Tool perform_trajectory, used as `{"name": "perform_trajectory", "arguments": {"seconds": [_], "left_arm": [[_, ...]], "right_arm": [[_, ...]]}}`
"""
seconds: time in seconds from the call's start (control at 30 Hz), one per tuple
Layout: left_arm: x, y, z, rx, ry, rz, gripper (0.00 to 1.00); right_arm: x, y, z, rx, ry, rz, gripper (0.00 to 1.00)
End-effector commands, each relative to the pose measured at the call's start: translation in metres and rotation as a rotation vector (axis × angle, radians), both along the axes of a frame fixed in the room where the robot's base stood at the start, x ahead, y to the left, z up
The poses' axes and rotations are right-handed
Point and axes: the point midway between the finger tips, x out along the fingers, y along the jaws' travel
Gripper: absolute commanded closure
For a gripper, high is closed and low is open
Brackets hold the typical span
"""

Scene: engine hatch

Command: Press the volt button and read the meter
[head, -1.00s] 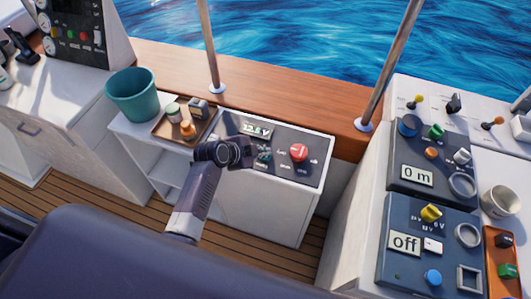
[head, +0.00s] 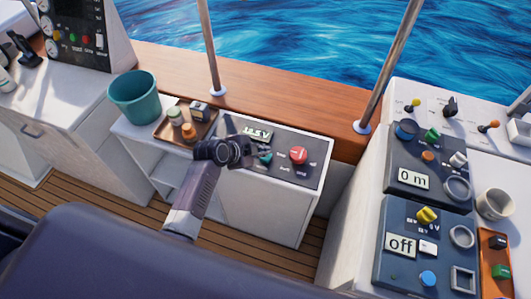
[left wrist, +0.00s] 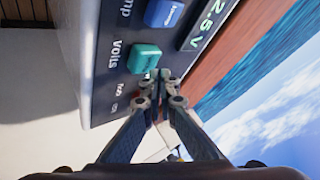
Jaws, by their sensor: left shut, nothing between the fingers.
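The grey panel (head: 313,172) on the white cabinet holds a meter display (head: 257,133). The display looks like 12.5 V; the left wrist view shows only its end, "2.5 V" (left wrist: 203,22). The teal button (left wrist: 145,58) with the word "Volts" beside it sits on the panel, and shows partly in the head view (head: 265,157). My left gripper (left wrist: 161,80) is shut and empty, its fingertips right beside the teal button's edge. I cannot tell whether they touch it. My right gripper is not in view.
A blue button (left wrist: 163,12) is beside the teal one. A red button (head: 298,154) is on the panel's right. A wooden tray (head: 165,133) with small items and a teal bucket (head: 134,97) stand left. Other control panels (head: 425,130) are at right.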

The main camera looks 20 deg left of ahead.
Motion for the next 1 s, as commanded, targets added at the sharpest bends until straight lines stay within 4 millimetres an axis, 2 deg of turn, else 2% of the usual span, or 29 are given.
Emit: {"name": "perform_trajectory", "arguments": {"seconds": [0.37, 0.83, 1.0], "left_arm": [[0.001, 0.0, 0.004, 0.0, -0.002, -0.001, 1.0], [0.0, 0.0, 0.049, 0.001, -0.003, -0.001, 1.0], [0.0, 0.0, 0.052, -0.001, -0.001, 0.0, 1.0]], "right_arm": [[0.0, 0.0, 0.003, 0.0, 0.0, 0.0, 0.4], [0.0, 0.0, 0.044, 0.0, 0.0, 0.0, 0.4], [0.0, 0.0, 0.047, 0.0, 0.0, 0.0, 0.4]]}}
